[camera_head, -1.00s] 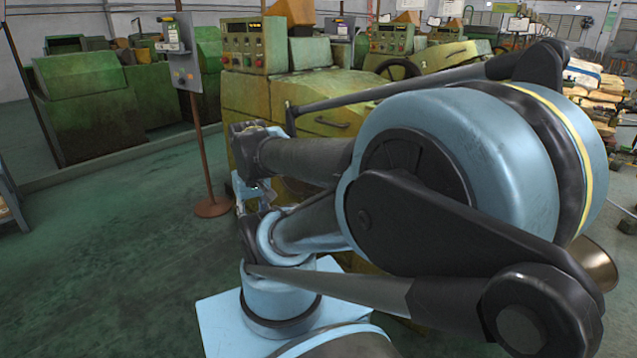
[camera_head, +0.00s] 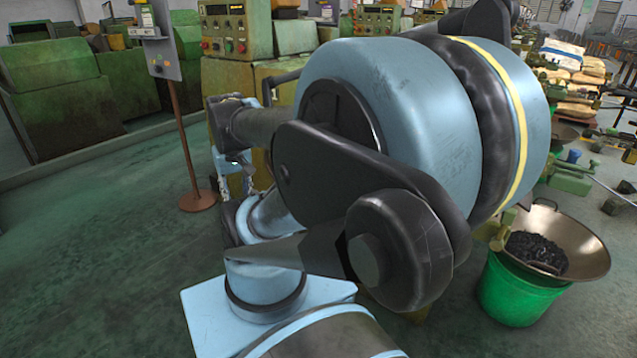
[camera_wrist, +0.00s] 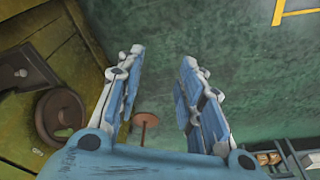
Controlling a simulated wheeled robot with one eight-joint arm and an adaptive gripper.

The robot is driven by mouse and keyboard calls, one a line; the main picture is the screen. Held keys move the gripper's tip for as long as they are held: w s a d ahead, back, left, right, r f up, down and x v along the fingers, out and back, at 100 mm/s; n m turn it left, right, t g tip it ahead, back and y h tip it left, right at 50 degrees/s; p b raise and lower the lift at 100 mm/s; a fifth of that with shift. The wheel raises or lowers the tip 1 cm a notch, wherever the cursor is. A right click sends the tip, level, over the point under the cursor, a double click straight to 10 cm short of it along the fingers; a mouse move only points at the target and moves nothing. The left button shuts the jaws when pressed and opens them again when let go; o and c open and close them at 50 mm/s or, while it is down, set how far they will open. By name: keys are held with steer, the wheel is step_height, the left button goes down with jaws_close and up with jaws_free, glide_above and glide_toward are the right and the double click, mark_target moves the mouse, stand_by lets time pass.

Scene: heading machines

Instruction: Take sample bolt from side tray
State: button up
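A wide metal pan (camera_head: 592,252) sits on a green bucket (camera_head: 512,292) at the right of the head view. It holds a heap of small dark pieces (camera_head: 536,251); they are too small to tell whether they are bolts. The pan's left edge is partly behind my arm. My gripper (camera_wrist: 162,57) is open in the wrist view, with nothing between its fingers. In the head view my gripper (camera_head: 222,172) shows only in part, left of my arm and far from the pan. No single bolt can be made out.
Green machines (camera_head: 225,90) stand behind my arm. A grey control box (camera_head: 158,40) on a thin post with a round base (camera_head: 197,201) stands at the left. Green floor (camera_head: 80,270) is free at the front left. A shelf (camera_wrist: 290,155) shows at the lower right of the wrist view.

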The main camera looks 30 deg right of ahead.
steer(key=w+d+r+m, duration=0.45)
steer(key=w+d, duration=0.25)
steer(key=w, duration=0.2)
steer(key=w+d+m+g+h, duration=0.15)
steer(key=w+d, duration=0.35)
steer(key=d, duration=0.5)
steer(key=w+d+m+t, duration=0.1)
steer(key=w+d+m, duration=0.3)
steer(key=d, duration=0.6)
steer(key=w+d+f+m, duration=0.25)
steer(key=d+f, duration=0.25)
steer(key=d, duration=0.5)
steer(key=shift+n+g, duration=0.35)
steer(key=shift+g, duration=0.1)
steer(key=f, duration=0.3)
steer(key=d+f, duration=0.1)
steer(key=f, duration=0.6)
steer(key=shift+w+d+f, duration=0.3)
steer(key=shift+d+f, duration=0.05)
steer(key=shift+s+d+f, duration=0.1)
steer(key=shift+d+f, duration=0.05)
steer(key=shift+f, duration=1.25)
steer(key=shift+d+f, duration=0.15)
steer(key=shift+f, duration=1.25)
jaws_close()
